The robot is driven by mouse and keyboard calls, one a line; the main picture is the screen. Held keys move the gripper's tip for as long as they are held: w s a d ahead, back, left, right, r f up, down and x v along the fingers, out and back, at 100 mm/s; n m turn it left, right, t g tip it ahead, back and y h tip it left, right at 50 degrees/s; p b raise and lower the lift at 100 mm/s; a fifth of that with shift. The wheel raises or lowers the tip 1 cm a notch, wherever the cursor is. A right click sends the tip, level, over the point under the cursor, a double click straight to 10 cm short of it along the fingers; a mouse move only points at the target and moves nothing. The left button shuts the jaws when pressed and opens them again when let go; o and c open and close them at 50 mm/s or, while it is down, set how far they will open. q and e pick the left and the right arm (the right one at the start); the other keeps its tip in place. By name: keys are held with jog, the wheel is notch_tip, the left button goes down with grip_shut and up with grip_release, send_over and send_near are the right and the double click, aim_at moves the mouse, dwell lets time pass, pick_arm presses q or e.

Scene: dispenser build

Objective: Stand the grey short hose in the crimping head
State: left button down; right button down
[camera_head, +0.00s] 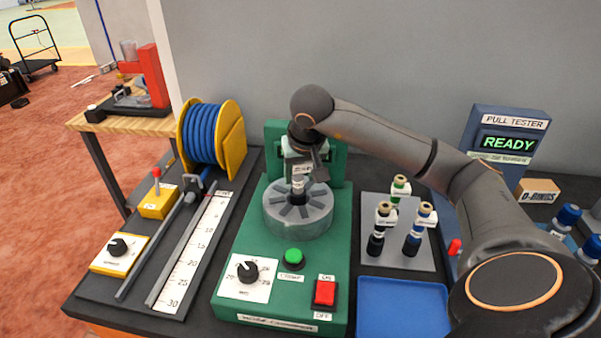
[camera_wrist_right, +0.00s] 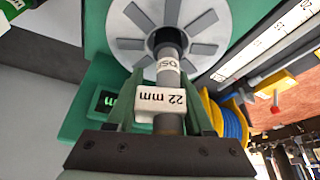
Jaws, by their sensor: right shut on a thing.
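The grey short hose (camera_wrist_right: 168,50) is in my right gripper (camera_wrist_right: 168,103), between its green fingers, with a white "22 mm" tag (camera_wrist_right: 162,98) beside it. In the head view my right gripper (camera_head: 300,170) is over the crimping head (camera_head: 290,222), a grey round ring with dark radial slots. The hose (camera_head: 298,185) is upright there, its lower end at the centre of the ring. In the wrist view its far end meets the dark centre hole of the crimping head (camera_wrist_right: 215,20); how deep it sits cannot be told. My left gripper is out of view.
The green crimper base (camera_head: 335,250) has a dial, a green button and a red switch (camera_head: 325,292). To the right, a grey rack (camera_head: 370,205) holds upright hoses, beside a blue tray (camera_head: 400,305) and pull tester (camera_head: 510,130). A blue hose reel (camera_head: 215,135) stands left.

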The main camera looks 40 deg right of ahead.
jog(key=shift+f+b, duration=0.3)
jog(key=shift+f, duration=0.1)
jog(key=c, duration=0.6)
grip_release()
jog(key=shift+o, duration=0.2)
jog(key=p+v, duration=0.6)
jog(key=v, duration=0.5)
jog(key=shift+s, duration=0.1)
